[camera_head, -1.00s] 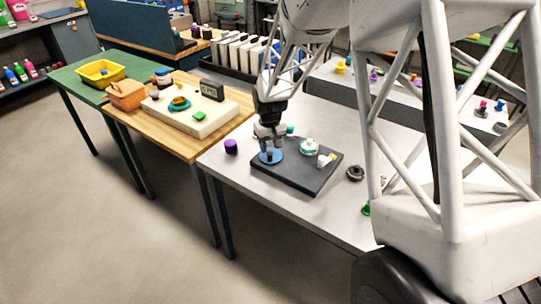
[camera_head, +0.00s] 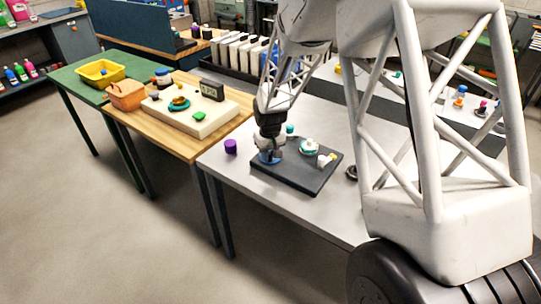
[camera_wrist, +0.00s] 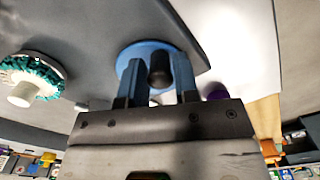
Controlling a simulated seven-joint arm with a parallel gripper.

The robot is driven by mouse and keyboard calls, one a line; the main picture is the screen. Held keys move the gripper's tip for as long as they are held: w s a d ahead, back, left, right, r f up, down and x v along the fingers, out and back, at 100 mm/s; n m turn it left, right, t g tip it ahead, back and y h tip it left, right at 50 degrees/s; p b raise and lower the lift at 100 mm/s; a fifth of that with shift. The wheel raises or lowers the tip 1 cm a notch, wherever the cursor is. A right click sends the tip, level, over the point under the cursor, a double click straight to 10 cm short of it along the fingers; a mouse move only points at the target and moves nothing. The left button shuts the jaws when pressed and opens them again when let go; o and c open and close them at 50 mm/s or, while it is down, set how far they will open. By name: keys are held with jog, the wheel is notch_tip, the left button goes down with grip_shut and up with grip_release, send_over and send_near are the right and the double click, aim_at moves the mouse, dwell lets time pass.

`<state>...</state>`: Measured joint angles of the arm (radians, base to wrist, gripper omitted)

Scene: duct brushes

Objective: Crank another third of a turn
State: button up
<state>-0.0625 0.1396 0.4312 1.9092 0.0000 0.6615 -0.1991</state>
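A blue disc (camera_head: 265,160) with an upright black knob (camera_wrist: 160,68) is mounted on a dark grey board (camera_head: 300,178) on the white table. My gripper (camera_head: 269,152) points down over the disc and hides most of it in the head view. In the wrist view my gripper (camera_wrist: 156,75) has its two blue fingers on either side of the knob. A narrow gap shows by the left finger; the right finger is very close to the knob, and contact cannot be told. A teal-bristled white round brush (camera_head: 309,147) stands on the same board and shows in the wrist view (camera_wrist: 30,78).
A white and yellow piece (camera_head: 326,160) sits at the board's right end. A purple cylinder (camera_head: 231,146) stands left of the board and a teal piece (camera_head: 290,129) behind it. The white table (camera_head: 235,172) is clear at its front left. A wooden table (camera_head: 180,140) adjoins on the left.

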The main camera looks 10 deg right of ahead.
jog(key=shift+c, duration=1.3)
jog(key=shift+d, duration=0.1)
jog(key=shift+d, duration=0.55)
jog(key=shift+w+d, duration=0.3)
jog(key=shift+d, duration=0.35)
